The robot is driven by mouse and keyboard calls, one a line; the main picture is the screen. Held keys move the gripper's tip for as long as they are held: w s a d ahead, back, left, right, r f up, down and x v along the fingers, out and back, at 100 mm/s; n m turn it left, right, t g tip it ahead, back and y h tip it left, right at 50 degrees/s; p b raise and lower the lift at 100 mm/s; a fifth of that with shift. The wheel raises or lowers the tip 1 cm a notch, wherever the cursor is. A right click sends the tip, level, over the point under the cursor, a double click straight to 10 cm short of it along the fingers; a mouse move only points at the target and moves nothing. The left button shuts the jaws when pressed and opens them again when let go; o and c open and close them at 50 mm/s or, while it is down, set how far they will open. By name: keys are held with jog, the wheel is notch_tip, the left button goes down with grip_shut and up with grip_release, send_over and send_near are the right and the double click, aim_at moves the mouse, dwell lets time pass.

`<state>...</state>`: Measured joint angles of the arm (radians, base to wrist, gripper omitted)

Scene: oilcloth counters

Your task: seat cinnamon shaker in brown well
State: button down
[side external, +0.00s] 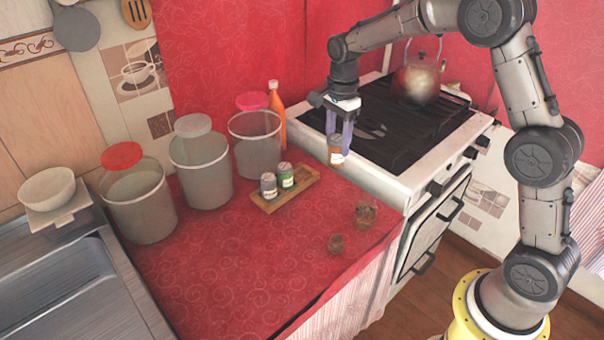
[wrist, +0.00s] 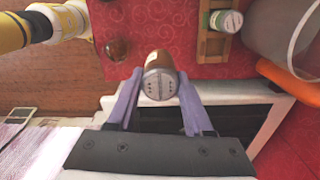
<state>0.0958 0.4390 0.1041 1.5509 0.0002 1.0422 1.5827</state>
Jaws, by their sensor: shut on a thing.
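The cinnamon shaker (side external: 335,152), a brown jar with a pale label and a grey perforated lid, is between the purple fingers of my gripper (side external: 340,135). My gripper is shut on it and holds it upright in the air, near the counter's edge by the stove. In the wrist view the shaker's lid (wrist: 159,83) faces the camera between the fingertips (wrist: 158,90). The wooden rack (side external: 266,208) stands on the counter to the left and below. It holds a grey-lidded dark shaker (side external: 268,187) and a green shaker (side external: 286,177).
Two small brown glass pieces (side external: 366,213) (side external: 336,245) stand on the red counter in front. Large bins (side external: 257,148) (side external: 202,168) (side external: 140,205) and an orange bottle (side external: 277,115) stand behind and left of the rack. The stove (side external: 400,125) with a kettle (side external: 418,80) is at right.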

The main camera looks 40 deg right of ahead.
jog(key=shift+w+d+f, duration=0.2)
jog(key=shift+w+f, duration=2)
jog(key=shift+w, duration=0.1)
jog(key=shift+w+d+f, duration=0.15)
jog(key=shift+w+f, duration=2)
jog(key=shift+w, duration=0.1)
jog(key=shift+w+d+f, duration=0.2)
jog(key=shift+w+f, duration=2)
jog(key=shift+w, duration=0.1)
jog(key=shift+f, duration=0.2)
jog(key=shift+c, duration=1.5)
grip_release()
jog(key=shift+r, duration=0.1)
